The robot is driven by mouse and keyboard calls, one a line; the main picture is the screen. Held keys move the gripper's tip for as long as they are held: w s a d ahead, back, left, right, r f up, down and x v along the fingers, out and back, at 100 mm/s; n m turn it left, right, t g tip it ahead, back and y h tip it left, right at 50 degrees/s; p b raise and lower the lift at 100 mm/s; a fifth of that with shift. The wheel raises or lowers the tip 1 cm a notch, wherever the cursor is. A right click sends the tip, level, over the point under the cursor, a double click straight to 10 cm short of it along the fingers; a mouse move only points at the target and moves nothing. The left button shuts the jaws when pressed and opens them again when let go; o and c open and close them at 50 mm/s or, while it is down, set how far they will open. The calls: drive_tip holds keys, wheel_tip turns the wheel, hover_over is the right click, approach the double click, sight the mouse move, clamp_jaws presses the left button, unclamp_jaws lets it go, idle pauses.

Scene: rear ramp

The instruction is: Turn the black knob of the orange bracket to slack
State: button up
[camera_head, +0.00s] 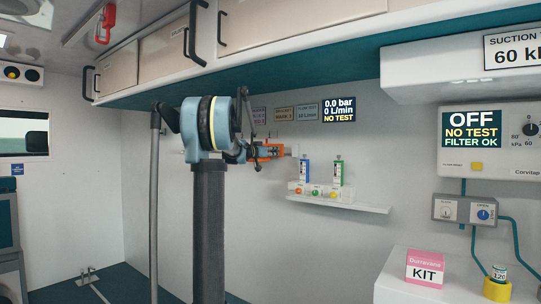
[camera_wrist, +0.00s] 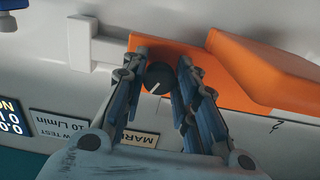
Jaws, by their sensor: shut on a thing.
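The orange bracket (camera_wrist: 236,72) is fixed on the pale wall and fills the upper right of the wrist view. It also shows small in the head view (camera_head: 268,151), beside the end of my arm. The black knob (camera_wrist: 159,77) sits at the bracket's left part and has a pale pointer line on its face. My gripper (camera_wrist: 161,76) is shut on the knob, with one finger on each side of it. In the head view my arm hides part of the bracket, and the knob is too small to make out.
A shelf (camera_head: 345,206) with blue and green flowmeters is right of my gripper. Small wall labels and a display (camera_head: 339,109) reading NO TEST are above. The teal-edged overhead cabinet (camera_head: 300,62) hangs over my arm. A pink KIT box (camera_head: 425,268) stands at lower right.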

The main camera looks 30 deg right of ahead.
drive_tip(key=shift+n, duration=1.8)
drive_tip(key=o, duration=1)
drive_tip(key=shift+o, duration=0.2)
drive_tip(key=v, duration=1.2)
drive_tip(key=shift+f, duration=0.15)
